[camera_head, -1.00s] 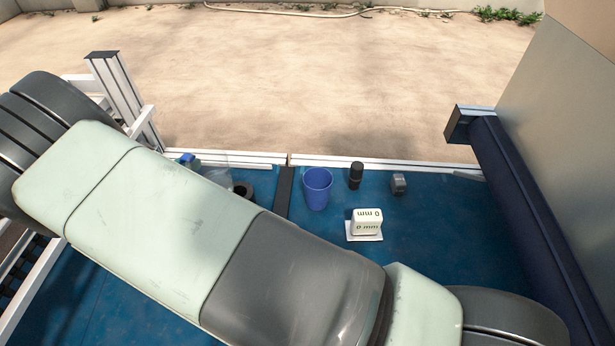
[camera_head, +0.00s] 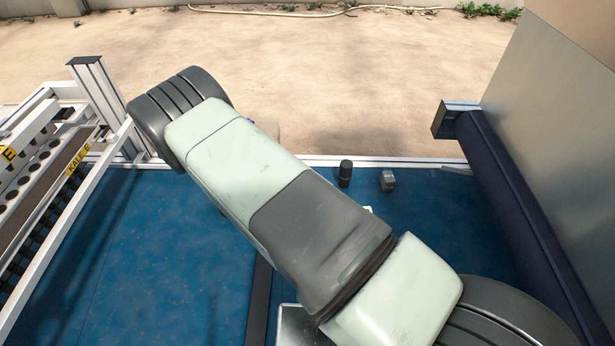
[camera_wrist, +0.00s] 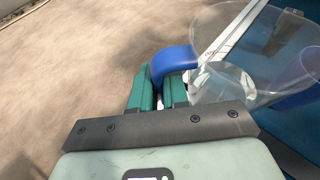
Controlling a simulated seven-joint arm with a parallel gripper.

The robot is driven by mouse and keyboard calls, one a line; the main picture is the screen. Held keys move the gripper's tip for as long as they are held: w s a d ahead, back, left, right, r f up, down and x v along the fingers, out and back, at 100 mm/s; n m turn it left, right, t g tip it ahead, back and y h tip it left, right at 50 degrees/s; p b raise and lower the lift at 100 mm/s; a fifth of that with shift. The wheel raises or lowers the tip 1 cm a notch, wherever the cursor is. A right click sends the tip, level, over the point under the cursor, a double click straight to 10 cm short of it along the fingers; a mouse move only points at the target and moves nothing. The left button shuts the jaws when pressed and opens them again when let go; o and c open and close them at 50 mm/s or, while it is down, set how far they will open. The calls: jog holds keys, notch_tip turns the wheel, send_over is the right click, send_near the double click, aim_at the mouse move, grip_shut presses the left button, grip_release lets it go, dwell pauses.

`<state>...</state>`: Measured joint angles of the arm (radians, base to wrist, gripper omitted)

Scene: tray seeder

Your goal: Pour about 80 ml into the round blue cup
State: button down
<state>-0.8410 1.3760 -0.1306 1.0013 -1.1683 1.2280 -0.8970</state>
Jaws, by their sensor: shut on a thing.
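My gripper (camera_wrist: 160,88), with teal fingers, is shut on the blue handle (camera_wrist: 174,62) of a clear jug (camera_wrist: 225,45) in the wrist view. The jug is to the right of the fingers, its wide rim towards the camera. I cannot tell its tilt or how much is in it. The round blue cup (camera_wrist: 311,72) shows at the right edge of the wrist view, partly behind the jug's clear wall. I cannot tell the gap between jug and cup. In the head view my arm hides the gripper, the cup and nearly all of the jug.
A black cylinder (camera_head: 345,174) and a small grey object (camera_head: 387,181) stand near the back rail of the blue surface (camera_head: 150,240). A seeder frame (camera_head: 100,110) stands at the left, a dark blue padded bar (camera_head: 500,190) at the right. The blue surface at left is clear.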

aim_at(270, 123)
jog(key=shift+r, duration=0.15)
jog(key=shift+s+d+r+m+t+y, duration=0.2)
jog(key=shift+s+d+r+m, duration=0.05)
jog(key=shift+r, duration=0.3)
jog(key=shift+s+d+r+m+t+y, duration=0.2)
jog(key=shift+r+m, duration=0.05)
jog(key=shift+r, duration=0.3)
jog(key=shift+s+d+r+m+t+y, duration=0.3)
jog(key=shift+s+d+m+y, duration=0.1)
jog(key=shift+s+d+m, duration=0.15)
jog(key=s+d+m, duration=0.1)
jog(key=s+d+r+m+t+y, duration=0.1)
jog(key=d, duration=0.1)
jog(key=shift+s+m+t, duration=0.15)
jog(key=shift+m+t, duration=0.15)
jog(key=shift+m, duration=0.05)
jog(key=shift+s+d+r+m+t+y+p, duration=0.15)
jog(key=shift+s+d+r+m+t, duration=0.1)
jog(key=shift+r+m, duration=0.25)
jog(key=shift+s+d+r+m+t+y+p, duration=0.2)
jog(key=shift+d+r+m, duration=0.1)
jog(key=shift+r, duration=0.35)
jog(key=shift+s+d+r+m+t+y+p, duration=0.15)
jog(key=shift+s+d+r+m, duration=0.1)
jog(key=shift+r+m, duration=0.25)
jog(key=shift+d+r, duration=0.15)
jog(key=shift+r, duration=0.15)
jog(key=shift+s+d+r+t+p, duration=0.15)
jog(key=shift+s+r+t+p, duration=0.05)
jog(key=shift+t+p, duration=0.1)
